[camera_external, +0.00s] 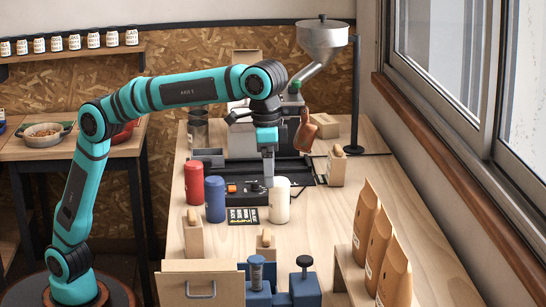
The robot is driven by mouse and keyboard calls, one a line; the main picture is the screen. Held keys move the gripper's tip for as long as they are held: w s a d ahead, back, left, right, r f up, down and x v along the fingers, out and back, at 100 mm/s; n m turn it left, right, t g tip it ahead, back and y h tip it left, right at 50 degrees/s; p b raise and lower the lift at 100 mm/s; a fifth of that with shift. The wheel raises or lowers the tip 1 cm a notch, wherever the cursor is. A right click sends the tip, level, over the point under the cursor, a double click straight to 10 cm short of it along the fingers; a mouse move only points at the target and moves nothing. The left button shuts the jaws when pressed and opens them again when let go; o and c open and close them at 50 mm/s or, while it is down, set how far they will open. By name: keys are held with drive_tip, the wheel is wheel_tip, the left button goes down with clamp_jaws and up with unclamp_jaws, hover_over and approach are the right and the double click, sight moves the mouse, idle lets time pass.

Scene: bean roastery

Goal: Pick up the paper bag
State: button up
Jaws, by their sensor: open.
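Three brown paper bags stand in a row on a wooden rack (349,272) at the right front of the table: a far bag (365,222), a middle bag (378,250) and a near bag (395,282). They lean slightly and look closed. I cannot tell which one the task means. My gripper (268,180) points down over the black machine, behind and left of the bags and well apart from them. It is open and appears empty. Its fingers are small in this view, and their height above the machine is hard to judge.
A cream canister (279,201) stands close in front of my gripper. Blue (215,200) and red (194,183) canisters stand left of it. Wooden blocks (193,235) and a metal hopper (322,40) also occupy the table (385,185). The window wall bounds the right side.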

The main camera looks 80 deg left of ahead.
sight(266, 234)
drive_tip(key=f, duration=0.4)
drive_tip(key=d+f, duration=0.1)
drive_tip(key=f, duration=0.3)
drive_tip(key=d+f, duration=0.1)
drive_tip(key=f, duration=0.4)
drive_tip(key=shift+s+d, duration=0.1)
drive_tip(key=shift+d, duration=0.1)
drive_tip(key=f, duration=0.2)
drive_tip(key=s+f, duration=0.1)
drive_tip(key=f, duration=0.1)
drive_tip(key=shift+f, duration=0.2)
drive_tip(key=shift+w+f, duration=0.1)
drive_tip(key=shift+f, duration=0.45)
drive_tip(key=shift+c, duration=0.4)
drive_tip(key=c, duration=1.1)
drive_tip(key=shift+c, duration=0.2)
drive_tip(key=shift+r, duration=0.1)
